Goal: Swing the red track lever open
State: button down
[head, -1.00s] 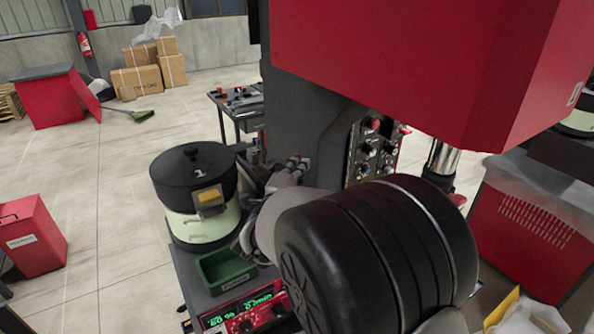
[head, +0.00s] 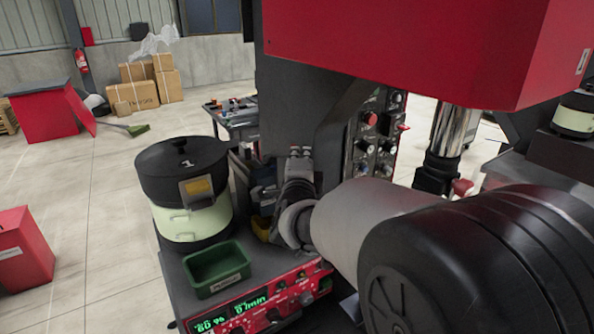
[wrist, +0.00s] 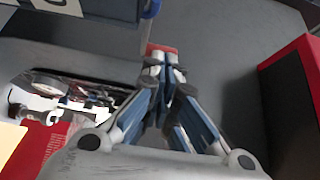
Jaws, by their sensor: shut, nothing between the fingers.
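In the wrist view my gripper (wrist: 163,66) has its blue-and-grey fingers together, with nothing between the tips. A small red piece (wrist: 162,48) shows right at or just beyond the fingertips; it may be the end of the red track lever, but I cannot tell, nor whether the fingers touch it. In the head view the fingers cannot be made out clearly, and my large black and grey arm links cover the right foreground. I cannot make out the track lever for sure in the head view.
The black-lidded bowl feeder (head: 183,190) stands left of my arm. A green bin (head: 217,270) sits in front of it, above a red control panel (head: 250,305). A red overhead housing (head: 420,50) hangs close above my arm. In the wrist view a red box (wrist: 292,100) stands right of the fingers.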

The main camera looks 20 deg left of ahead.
jog(key=shift+w+b, duration=0.9)
jog(key=shift+b, duration=0.2)
jog(key=shift+r, duration=0.1)
jog(key=shift+d, duration=0.1)
